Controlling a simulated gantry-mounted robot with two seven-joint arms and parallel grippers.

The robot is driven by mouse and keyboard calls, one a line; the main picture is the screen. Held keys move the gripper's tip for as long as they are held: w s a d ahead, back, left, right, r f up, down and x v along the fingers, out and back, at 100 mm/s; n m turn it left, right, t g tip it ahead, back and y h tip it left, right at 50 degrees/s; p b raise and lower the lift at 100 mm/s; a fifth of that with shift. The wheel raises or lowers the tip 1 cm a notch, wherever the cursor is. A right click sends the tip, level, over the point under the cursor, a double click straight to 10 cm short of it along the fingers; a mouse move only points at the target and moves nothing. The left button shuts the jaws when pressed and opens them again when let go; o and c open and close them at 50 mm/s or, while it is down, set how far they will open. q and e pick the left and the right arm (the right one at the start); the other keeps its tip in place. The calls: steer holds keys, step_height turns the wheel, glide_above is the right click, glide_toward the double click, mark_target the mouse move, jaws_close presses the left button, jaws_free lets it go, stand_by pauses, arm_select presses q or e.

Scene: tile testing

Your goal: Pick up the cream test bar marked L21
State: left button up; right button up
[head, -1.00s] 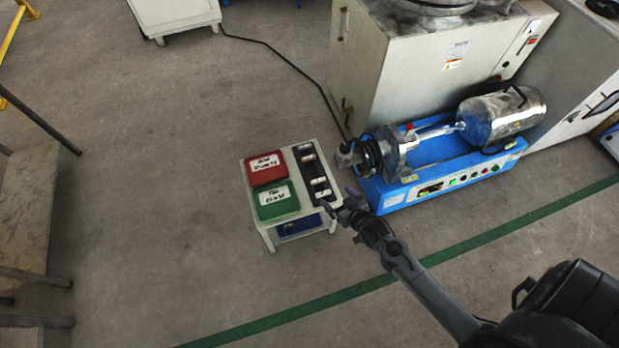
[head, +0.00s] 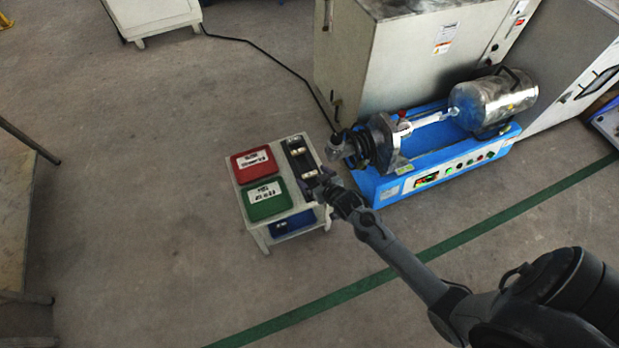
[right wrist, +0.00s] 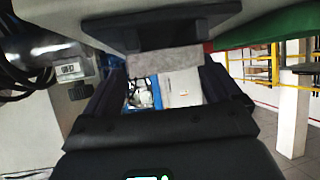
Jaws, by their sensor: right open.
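A dark rack (head: 291,166) lies along the right side of a small white stand. Two pale, cream-looking bars (head: 297,153) show across its far part. Its near part is covered by my right gripper (head: 313,184), so any bar there is hidden. I cannot read a mark L21 on any bar. In the right wrist view the gripper (right wrist: 160,92) has its two dark fingers apart. A greyish block (right wrist: 165,67), perhaps a bar's end, shows beyond and between them; I see no clear contact. My left gripper is not in view.
A red bin (head: 254,163) and a green bin (head: 267,200) with labels sit left of the rack. A blue bin (head: 293,222) is on the stand's lower shelf. A blue machine (head: 440,170) stands close on the right. Floor is open in front and left.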

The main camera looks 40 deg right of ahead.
steer(key=shift+w+d+f, duration=0.1)
steer(key=shift+w+f, duration=0.05)
steer(key=shift+w, duration=0.2)
steer(key=shift+s, duration=0.1)
steer(key=shift+c, duration=0.9)
steer(key=c, duration=1)
steer(key=shift+o, duration=0.2)
steer(key=shift+r, duration=0.2)
